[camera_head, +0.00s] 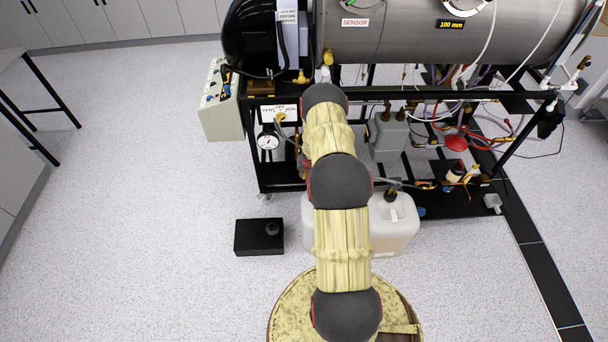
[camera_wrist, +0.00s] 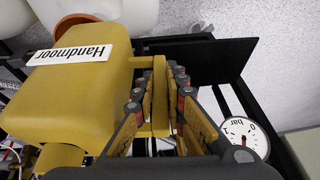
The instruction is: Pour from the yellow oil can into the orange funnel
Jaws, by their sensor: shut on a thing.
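The yellow oil can (camera_wrist: 85,85), with a white label reading "Handmoor" upside down, fills the left of the wrist view. My gripper (camera_wrist: 160,98) is shut on the can's upright yellow handle (camera_wrist: 159,75), with a finger on either side. The can's narrower yellow end (camera_wrist: 60,157) points toward the bottom left. An orange funnel rim (camera_wrist: 75,22) shows just beyond the can at the upper left, partly covered by it. I cannot tell the gap between them. In the head view my arm hides the gripper, can and funnel.
A whitish canister (camera_head: 395,225) stands on the floor by the black rig frame (camera_head: 280,178). A pressure gauge (camera_head: 268,141) is on the rig and also near my gripper in the wrist view (camera_wrist: 243,138). A black box (camera_head: 259,237) lies left; floor further left is clear.

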